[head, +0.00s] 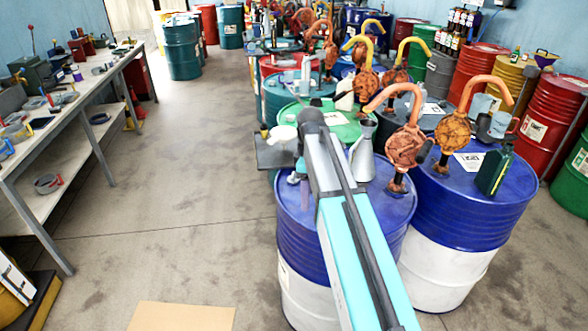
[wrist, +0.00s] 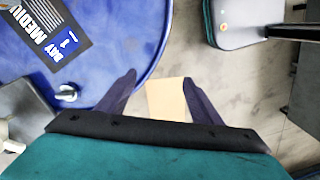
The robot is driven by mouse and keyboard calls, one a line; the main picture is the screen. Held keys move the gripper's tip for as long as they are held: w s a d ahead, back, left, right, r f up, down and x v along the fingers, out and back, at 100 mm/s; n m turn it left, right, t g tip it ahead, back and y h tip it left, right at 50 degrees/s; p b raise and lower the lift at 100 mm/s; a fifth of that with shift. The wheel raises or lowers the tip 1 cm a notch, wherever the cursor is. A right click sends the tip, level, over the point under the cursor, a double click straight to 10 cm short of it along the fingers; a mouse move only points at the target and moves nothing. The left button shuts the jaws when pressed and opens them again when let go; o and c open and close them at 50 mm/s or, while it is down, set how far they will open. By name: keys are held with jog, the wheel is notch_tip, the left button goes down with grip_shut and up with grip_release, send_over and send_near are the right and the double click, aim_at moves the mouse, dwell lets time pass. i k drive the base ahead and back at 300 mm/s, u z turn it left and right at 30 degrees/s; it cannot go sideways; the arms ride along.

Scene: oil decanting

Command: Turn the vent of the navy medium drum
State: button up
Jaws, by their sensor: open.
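The navy drum with a white lower half (head: 290,235) stands under my arm in the head view. In the wrist view its blue top (wrist: 110,25) fills the upper left and carries a dark label (wrist: 45,40) reading "BAY 1" and "MEDIU". The vent (wrist: 66,93), a small pale metal fitting, sits on the top near its rim, left of my gripper. My gripper (wrist: 160,80) is open and empty; its left finger overlaps the drum's rim and its right finger is over the floor. The gripper touches nothing that I can see. In the head view the fingers are hard to make out.
A second navy drum (head: 480,210) stands to the right, with a rusty pump (head: 451,132) and a green can (head: 494,170) on top. A metal jug (head: 362,155) is behind my arm. A workbench (head: 75,95) lines the left. The floor between is clear except for cardboard (head: 180,316).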

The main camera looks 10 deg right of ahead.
aim_at(292, 179)
jog(key=i, duration=0.85)
